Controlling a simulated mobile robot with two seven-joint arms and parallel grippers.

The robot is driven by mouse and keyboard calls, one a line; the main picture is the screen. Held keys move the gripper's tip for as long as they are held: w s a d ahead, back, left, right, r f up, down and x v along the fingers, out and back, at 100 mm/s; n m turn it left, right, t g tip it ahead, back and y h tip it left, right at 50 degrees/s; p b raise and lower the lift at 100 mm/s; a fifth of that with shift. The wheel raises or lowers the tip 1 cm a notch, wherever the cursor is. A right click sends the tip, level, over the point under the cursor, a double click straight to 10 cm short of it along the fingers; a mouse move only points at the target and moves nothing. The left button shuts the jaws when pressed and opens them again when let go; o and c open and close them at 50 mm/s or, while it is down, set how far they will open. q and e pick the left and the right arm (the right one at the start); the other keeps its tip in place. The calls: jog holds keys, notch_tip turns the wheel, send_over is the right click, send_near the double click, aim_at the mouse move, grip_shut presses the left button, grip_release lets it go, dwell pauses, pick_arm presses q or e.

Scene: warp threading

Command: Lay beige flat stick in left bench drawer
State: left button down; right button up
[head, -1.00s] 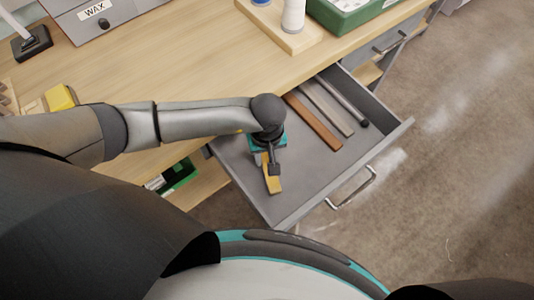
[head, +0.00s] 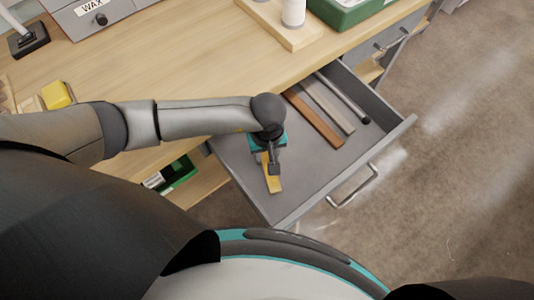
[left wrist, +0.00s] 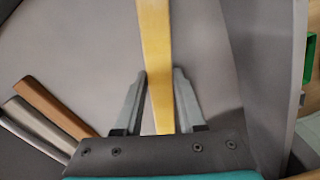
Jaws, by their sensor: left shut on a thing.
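The beige flat stick (head: 274,183) looks yellow-tan and is over the near-left part of the open grey drawer (head: 305,172). My left gripper (head: 272,167) reaches down into the drawer and is shut on the stick. In the left wrist view the stick (left wrist: 155,45) runs between the two fingers (left wrist: 159,75) and extends away from the palm, over the grey drawer floor (left wrist: 85,50). I cannot tell whether the stick touches the floor. My right gripper is not in view.
The wooden bench (head: 165,65) holds a yellow block (head: 57,95). The drawer's middle is clear. A green bin (head: 180,174) sits below.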

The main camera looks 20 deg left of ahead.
pick_arm(q)
jog(key=shift+c, duration=2.1)
grip_release()
notch_tip(320, 180, up, 15)
jog(key=p, duration=0.2)
jog(key=shift+r+p, duration=0.15)
jog(key=shift+p, duration=0.25)
